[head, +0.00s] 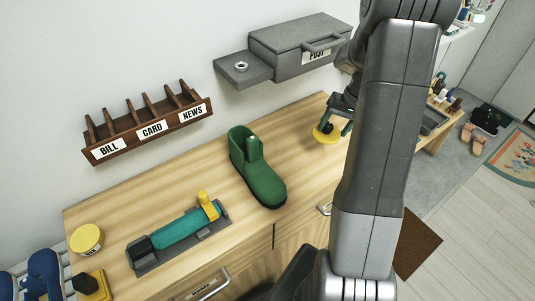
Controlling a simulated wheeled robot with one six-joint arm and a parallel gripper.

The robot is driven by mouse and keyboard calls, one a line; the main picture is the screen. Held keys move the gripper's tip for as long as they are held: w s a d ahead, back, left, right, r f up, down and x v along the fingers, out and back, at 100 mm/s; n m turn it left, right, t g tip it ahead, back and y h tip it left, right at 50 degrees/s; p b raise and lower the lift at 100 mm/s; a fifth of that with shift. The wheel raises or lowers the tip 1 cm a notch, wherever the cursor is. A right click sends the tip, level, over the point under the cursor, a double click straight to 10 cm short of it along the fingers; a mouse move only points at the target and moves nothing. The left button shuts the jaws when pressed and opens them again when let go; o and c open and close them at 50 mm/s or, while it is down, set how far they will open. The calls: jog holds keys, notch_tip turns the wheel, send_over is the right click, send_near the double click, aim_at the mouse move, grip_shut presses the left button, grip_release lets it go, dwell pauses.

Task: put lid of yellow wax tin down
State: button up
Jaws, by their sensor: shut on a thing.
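A round yellow wax tin (87,239) stands at the left end of the wooden counter, with a pale yellow top and a small label on its side. My gripper (338,120) is over the right end of the counter, far from the tin, and partly hidden behind my arm. It is shut on a flat yellow disc with a dark knob, the lid (323,137). The lid is at or just above the counter top; I cannot tell whether it touches.
A green boot (257,170) stands mid-counter, left of the lid. A teal tool with a yellow knob (180,232) lies on a grey base. A grey POST box (300,48) and a labelled wooden rack (147,125) are on the wall. Bare counter lies between boot and lid.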

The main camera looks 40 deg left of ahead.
jog(key=shift+s+d+f, duration=0.15)
jog(key=shift+s+f, duration=0.1)
jog(key=shift+f, duration=0.1)
notch_tip(320, 180, down, 9)
jog(key=shift+p, duration=0.95)
jog(key=shift+f+b, duration=0.45)
jog(key=shift+b, duration=0.05)
jog(key=shift+f+b, duration=0.25)
jog(key=shift+b, duration=0.1)
jog(key=o, duration=1.4)
